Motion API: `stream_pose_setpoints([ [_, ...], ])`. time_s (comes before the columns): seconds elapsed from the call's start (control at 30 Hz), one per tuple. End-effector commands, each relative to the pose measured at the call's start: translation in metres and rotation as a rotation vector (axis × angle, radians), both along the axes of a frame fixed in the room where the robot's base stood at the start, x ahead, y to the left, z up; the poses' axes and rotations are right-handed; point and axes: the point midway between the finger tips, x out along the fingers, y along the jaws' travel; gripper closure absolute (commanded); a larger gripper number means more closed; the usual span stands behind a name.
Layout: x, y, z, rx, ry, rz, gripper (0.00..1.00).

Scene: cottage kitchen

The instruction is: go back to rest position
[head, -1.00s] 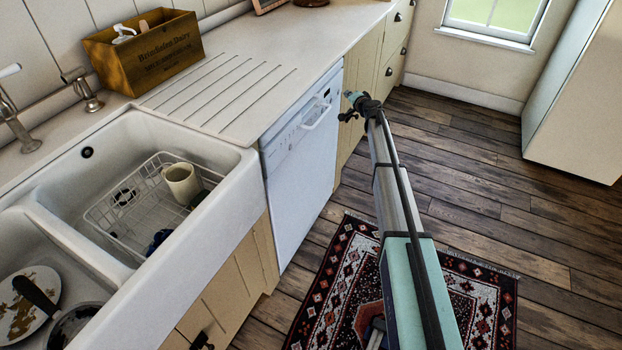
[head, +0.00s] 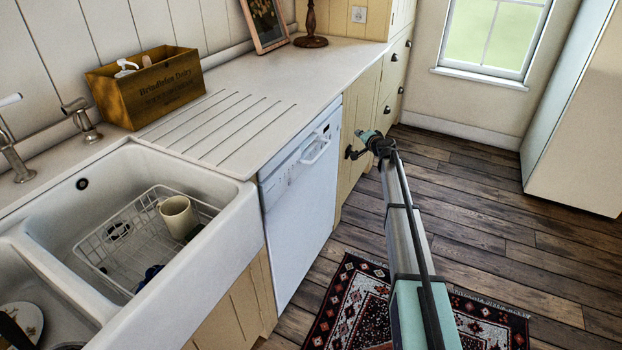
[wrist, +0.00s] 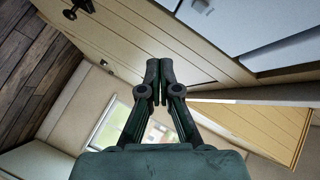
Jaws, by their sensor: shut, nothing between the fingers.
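My gripper (wrist: 158,70) is shut and empty in the wrist view, its two dark fingers together in front of the cream cabinet fronts. In the head view my gripper (head: 351,153) is small and dark at the far end of my arm. It is out in front of the cream cabinets (head: 358,105), just past the white dishwasher (head: 300,205). It appears apart from them, though the exact gap is hard to tell.
The sink (head: 225,225) holds a wire rack (head: 100,248) with a cream mug (head: 177,215). A wooden crate (head: 150,88), a picture frame (head: 265,22) and a lamp base (head: 311,40) stand on the counter. A patterned rug (head: 345,310) lies below my arm. Floor on the right is clear.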

Motion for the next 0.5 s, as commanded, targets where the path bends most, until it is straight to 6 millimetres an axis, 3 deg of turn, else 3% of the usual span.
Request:
stream_pose_setpoints([
  [0.17, -0.006, 0.009, -0.006, 0.006, 0.033, 0.044, 1.00],
  [0.27, -0.040, 0.023, -0.023, -0.052, 0.096, 0.121, 1.00],
  [0.5, -0.152, 0.045, -0.132, -0.192, 0.328, 0.268, 1.00],
])
